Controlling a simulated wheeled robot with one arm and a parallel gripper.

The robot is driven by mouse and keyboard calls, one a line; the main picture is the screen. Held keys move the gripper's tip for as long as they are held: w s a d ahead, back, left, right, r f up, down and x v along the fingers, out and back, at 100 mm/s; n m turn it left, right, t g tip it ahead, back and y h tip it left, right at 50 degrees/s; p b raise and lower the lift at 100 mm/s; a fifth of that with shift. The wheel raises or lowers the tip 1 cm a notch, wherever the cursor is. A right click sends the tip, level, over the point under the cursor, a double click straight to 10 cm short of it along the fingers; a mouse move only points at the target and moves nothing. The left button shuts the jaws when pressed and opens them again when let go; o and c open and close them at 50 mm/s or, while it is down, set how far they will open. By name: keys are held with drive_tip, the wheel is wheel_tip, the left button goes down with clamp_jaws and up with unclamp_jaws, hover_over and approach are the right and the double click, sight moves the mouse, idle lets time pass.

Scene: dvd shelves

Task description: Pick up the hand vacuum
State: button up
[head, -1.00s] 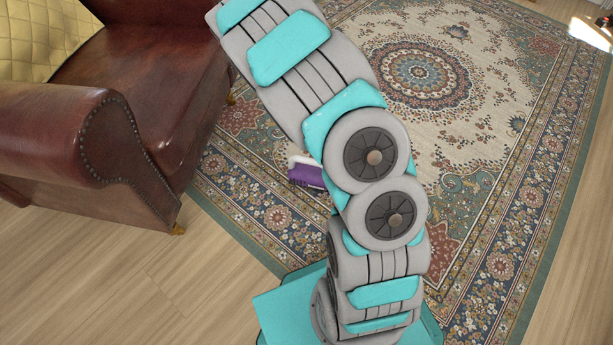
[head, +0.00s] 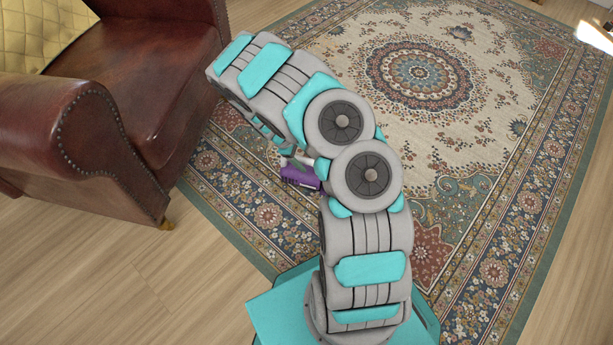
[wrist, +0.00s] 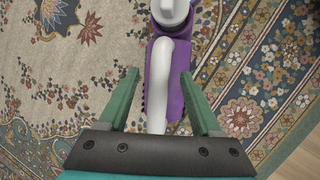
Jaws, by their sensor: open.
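The hand vacuum (head: 300,176), purple and white, lies on the patterned rug, partly hidden behind my arm in the head view. In the wrist view the hand vacuum (wrist: 158,72) shows a purple body, a white handle and a round white part at the top edge. My gripper (wrist: 159,82) is open, with one green finger on each side of the vacuum's handle. The fingers do not appear to grip it. In the head view my gripper is mostly hidden behind my arm; I cannot tell the exact height gap from the vacuum.
A brown leather armchair (head: 110,110) with a yellow cushion (head: 45,30) stands close to the left of the vacuum. The rug (head: 490,150) is clear to the right. Bare wood floor (head: 110,270) lies in front of the chair.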

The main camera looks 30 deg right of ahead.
drive_tip(key=shift+x, duration=0.95)
clamp_jaws()
